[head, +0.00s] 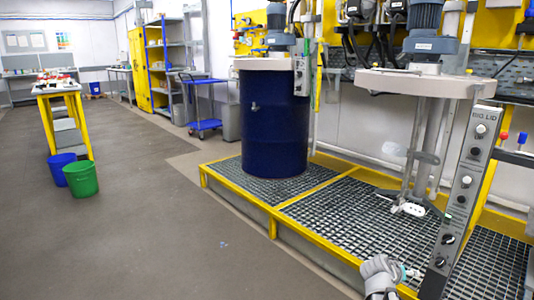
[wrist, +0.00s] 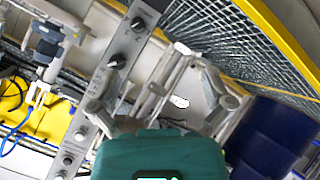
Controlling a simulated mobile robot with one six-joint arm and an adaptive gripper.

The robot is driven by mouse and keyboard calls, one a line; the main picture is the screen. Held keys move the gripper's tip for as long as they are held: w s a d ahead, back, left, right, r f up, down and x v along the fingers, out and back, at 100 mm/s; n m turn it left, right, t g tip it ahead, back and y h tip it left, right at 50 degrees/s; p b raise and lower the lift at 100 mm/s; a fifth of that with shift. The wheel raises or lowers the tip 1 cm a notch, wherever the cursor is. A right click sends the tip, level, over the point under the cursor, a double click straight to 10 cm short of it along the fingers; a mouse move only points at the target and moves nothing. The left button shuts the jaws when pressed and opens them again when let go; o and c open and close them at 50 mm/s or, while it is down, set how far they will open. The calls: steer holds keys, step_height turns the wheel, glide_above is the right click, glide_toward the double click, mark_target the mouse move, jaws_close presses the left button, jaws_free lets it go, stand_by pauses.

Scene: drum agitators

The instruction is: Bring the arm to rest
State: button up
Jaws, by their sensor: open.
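My gripper (wrist: 155,105) shows at the bottom of the wrist view, with a teal body and grey fingers spread apart. I see nothing held between them. Behind the fingers are the pale shafts of the raised agitator. In the head view a grey part of my arm shows at the bottom edge, in front of the grating and left of the control panel (head: 463,190). The panel, marked BIG LID, also shows tilted in the wrist view (wrist: 113,72). Whether the fingers touch anything is unclear.
A round lid (head: 425,84) with a motor hangs above the grating (head: 345,222). A blue drum (head: 274,125) stands under the other lid. Yellow edging borders the raised platform. A green bucket (head: 81,179), a blue bucket (head: 60,168) and a yellow-legged table stand left. The middle floor is clear.

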steer(key=s+a+n+g+y+p, duration=0.25)
steer(key=s+a+y+p, duration=0.2)
steer(key=a, duration=0.85)
steer(key=s+a+n+g+y+p, duration=0.1)
steer(key=s+a+g+y+p, duration=0.3)
steer(key=a, duration=0.9)
step_height(320, 180, up, 39)
steer(key=y+p, duration=0.1)
steer(key=p, duration=3.6)
steer(key=shift+s+d+f+t, duration=0.15)
steer(key=shift+s+t, duration=0.1)
steer(key=shift+t, duration=0.2)
